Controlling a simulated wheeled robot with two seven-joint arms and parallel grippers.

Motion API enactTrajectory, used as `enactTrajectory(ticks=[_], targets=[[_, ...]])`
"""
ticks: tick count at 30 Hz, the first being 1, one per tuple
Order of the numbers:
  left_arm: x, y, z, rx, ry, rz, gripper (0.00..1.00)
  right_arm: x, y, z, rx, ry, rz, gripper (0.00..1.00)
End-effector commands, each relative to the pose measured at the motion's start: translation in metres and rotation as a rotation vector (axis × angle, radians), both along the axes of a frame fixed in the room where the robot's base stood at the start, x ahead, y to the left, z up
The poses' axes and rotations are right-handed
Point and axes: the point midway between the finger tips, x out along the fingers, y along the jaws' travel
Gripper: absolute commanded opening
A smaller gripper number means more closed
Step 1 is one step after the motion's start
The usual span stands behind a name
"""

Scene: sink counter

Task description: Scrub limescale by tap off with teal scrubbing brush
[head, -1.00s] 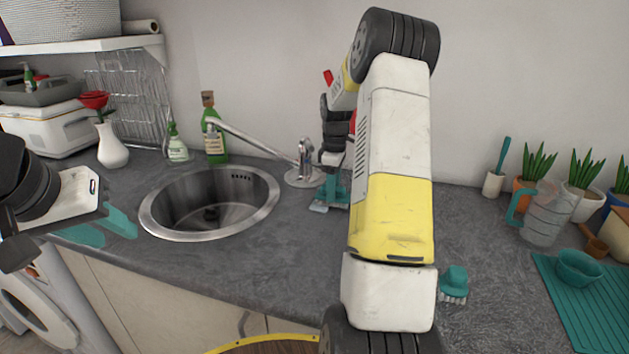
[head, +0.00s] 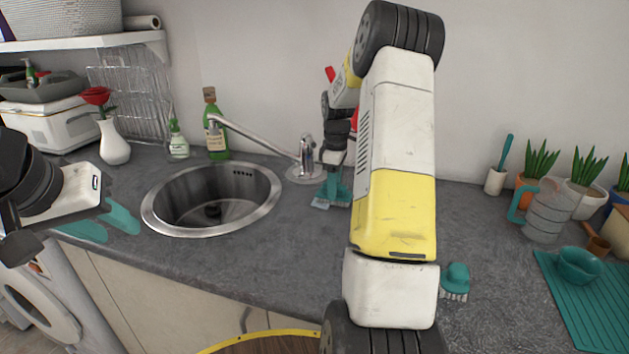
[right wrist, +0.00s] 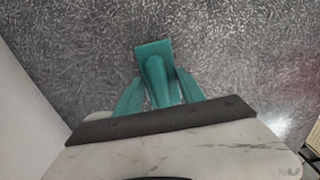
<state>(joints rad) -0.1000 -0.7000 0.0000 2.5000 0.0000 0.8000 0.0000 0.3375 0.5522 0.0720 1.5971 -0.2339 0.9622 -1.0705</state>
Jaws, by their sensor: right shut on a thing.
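My right gripper (head: 336,186) is shut on a teal brush (head: 322,203), whose pale lower edge is down at the counter just right of the tap base. In the right wrist view the brush's flat teal head and round handle (right wrist: 154,68) show between the gripper's fingers (right wrist: 155,92). The tap (head: 306,160) stands behind the sink with its spout reaching left. I cannot make out limescale on the counter. My left gripper (head: 103,225) is open and empty near the counter's left front edge.
The round sink (head: 152,217) lies left of the tap. Green bottles (head: 214,130) stand behind it. A second teal brush (head: 455,281) with white bristles lies right of my right arm. A jug (head: 548,210), plants and a teal mat (head: 575,312) are at the right.

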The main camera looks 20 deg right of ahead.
Motion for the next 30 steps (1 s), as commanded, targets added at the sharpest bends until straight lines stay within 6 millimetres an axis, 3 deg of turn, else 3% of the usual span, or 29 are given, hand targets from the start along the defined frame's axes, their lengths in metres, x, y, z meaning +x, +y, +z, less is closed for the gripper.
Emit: enactTrajectory(ticks=[30], targets=[[0.0,0.0,0.0,0.0,0.0,0.0,0.36,0.0002,-0.0003,-0.0089,-0.001,-0.001,0.0,0.01]])
